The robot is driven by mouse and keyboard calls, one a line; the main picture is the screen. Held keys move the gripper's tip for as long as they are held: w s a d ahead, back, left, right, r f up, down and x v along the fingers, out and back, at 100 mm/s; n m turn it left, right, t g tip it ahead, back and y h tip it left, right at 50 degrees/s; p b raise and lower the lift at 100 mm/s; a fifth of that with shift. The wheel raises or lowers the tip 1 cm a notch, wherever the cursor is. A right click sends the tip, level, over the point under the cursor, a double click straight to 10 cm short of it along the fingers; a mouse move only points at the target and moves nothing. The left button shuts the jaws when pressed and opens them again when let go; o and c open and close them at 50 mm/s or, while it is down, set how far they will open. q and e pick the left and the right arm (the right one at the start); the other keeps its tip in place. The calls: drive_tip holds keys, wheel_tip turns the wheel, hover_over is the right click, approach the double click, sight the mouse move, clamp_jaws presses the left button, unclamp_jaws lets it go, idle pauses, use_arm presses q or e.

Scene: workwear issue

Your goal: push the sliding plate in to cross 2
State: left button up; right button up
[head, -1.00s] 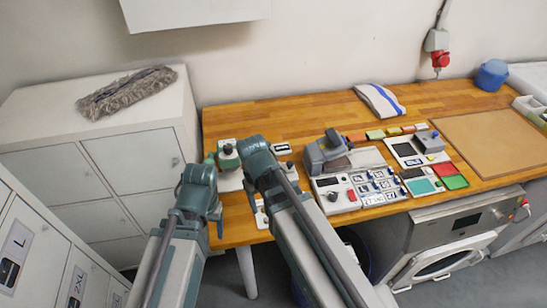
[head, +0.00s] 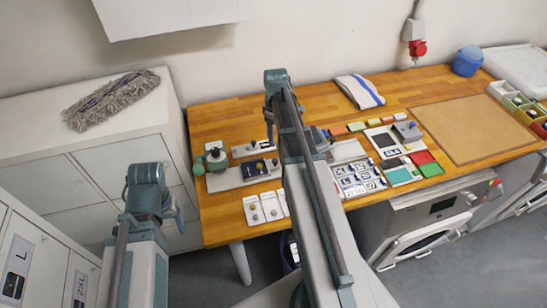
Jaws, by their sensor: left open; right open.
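A grey base (head: 228,179) lies at the left of the wooden table, with a dark blue plate (head: 256,169) on it and a green rounded part (head: 216,160) at its left end. The blue plate may be the sliding plate; its marks are too small to read, and I cannot make out cross 2. A narrow pale rail (head: 243,151) lies behind it. My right gripper (head: 270,138) hangs open over the rail's right end, behind the blue plate; contact cannot be told. My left gripper (head: 180,221) is open, left of the table, apart from the base.
Small white panels with knobs (head: 253,211) lie in front of the base. White lockers (head: 110,145) stand left. My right arm hides part of the table's middle.

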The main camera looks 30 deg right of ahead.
sight(275, 160)
wheel_tip(275, 160, down, 14)
drive_tip(key=b, duration=1.3)
drive_tip(key=shift+r, duration=0.25)
clamp_jaws()
idle(0.5)
